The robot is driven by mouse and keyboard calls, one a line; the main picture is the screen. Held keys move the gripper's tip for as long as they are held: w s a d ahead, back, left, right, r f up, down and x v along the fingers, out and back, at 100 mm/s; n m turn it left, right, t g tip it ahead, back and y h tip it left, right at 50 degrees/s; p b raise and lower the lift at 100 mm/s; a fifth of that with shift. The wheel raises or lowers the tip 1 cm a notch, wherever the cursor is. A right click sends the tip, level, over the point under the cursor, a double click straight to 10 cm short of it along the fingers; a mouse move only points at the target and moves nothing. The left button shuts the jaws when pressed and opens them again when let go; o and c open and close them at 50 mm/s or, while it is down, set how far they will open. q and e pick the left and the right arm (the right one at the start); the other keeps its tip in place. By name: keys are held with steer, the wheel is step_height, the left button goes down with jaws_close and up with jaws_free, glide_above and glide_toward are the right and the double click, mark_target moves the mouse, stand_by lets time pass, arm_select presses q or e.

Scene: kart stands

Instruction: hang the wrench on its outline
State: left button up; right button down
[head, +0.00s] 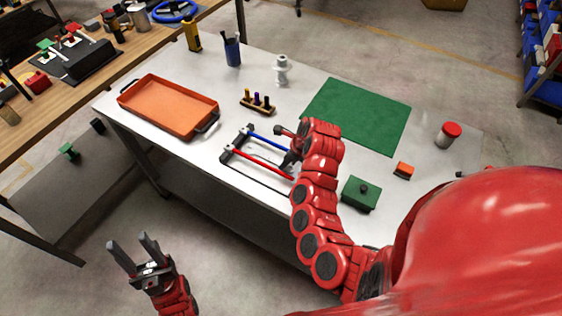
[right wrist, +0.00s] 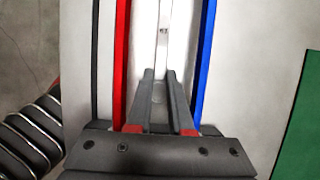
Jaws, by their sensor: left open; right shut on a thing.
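The wrench (right wrist: 164,32) is a slim silver bar with a small dark marking, seen in the right wrist view. My right gripper (right wrist: 161,76) is shut on it, one finger on each side. The wrench runs away from the fingers, between a red bar (right wrist: 122,60) and a blue bar (right wrist: 205,55). In the head view my right gripper (head: 287,162) is over the table, at the near end of the rack with these bars; the wrench is hard to make out there. My left gripper (head: 129,242) is open and empty, off the table's near side. I see no wrench outline.
The white table (head: 225,170) holds an orange tray (head: 168,106), a green mat (head: 358,115), a small peg block (head: 258,104), a blue cup (head: 232,50), a green box (head: 360,194) and a red-lidded jar (head: 448,134). A wooden bench (head: 60,105) stands at the left.

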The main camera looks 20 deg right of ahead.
mark_target(275, 162)
step_height(275, 162, up, 4)
steer(key=shift+w+f+b, duration=0.1)
steer(key=shift+w+b, duration=0.05)
steer(key=shift+b, duration=0.85)
step_height(275, 162, up, 13)
steer(key=p, duration=0.6)
steer(key=w+a+n+g+y+b, duration=0.25)
steer(key=w+a+n+g, duration=0.2)
steer(key=a+n, duration=0.5)
steer(key=shift+s+a+f+n+g+h+b, duration=0.15)
steer(key=shift+s+f+n+g+h+b, duration=0.4)
steer(key=shift+n, duration=1.35)
steer(key=shift+s+a+f+n+g+h+b, duration=0.3)
steer(key=shift+f+n+b, duration=0.45)
steer(key=shift+n, duration=1.1)
steer(key=shift+s+f+n+g+h+b, duration=0.35)
steer(key=shift+f+n+h+b, duration=0.3)
steer(key=shift+n, duration=1.25)
